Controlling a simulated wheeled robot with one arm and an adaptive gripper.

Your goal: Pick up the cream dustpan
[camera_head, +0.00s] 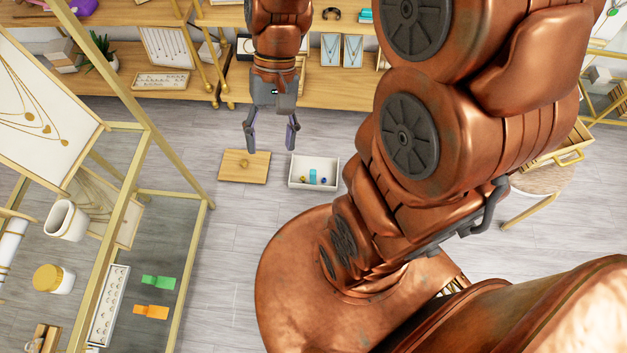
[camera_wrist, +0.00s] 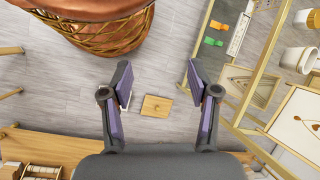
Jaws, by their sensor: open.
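I cannot make out a clear dustpan shape in either view. A cream, shallow open tray (camera_head: 300,184) lies on the floor in the head view, with small blue and yellow things in it. A flat wooden board with a small round knob (camera_head: 231,174) lies just left of it; it also shows in the wrist view (camera_wrist: 150,110). My gripper (camera_head: 271,144) is open and empty, pointing down above the floor near the board and tray. In the wrist view its two fingers (camera_wrist: 158,70) are spread wide. The tray is not clearly visible there.
Wooden shelves (camera_head: 340,88) with jewellery stand behind. A gold-framed glass display (camera_head: 150,125) on the left holds a white cup (camera_head: 66,221), a gold-lidded jar (camera_head: 48,279), green (camera_head: 158,282) and orange (camera_head: 151,312) pieces. A round stool (camera_head: 543,181) stands right. Grey floor (camera_head: 235,240) in the middle is clear.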

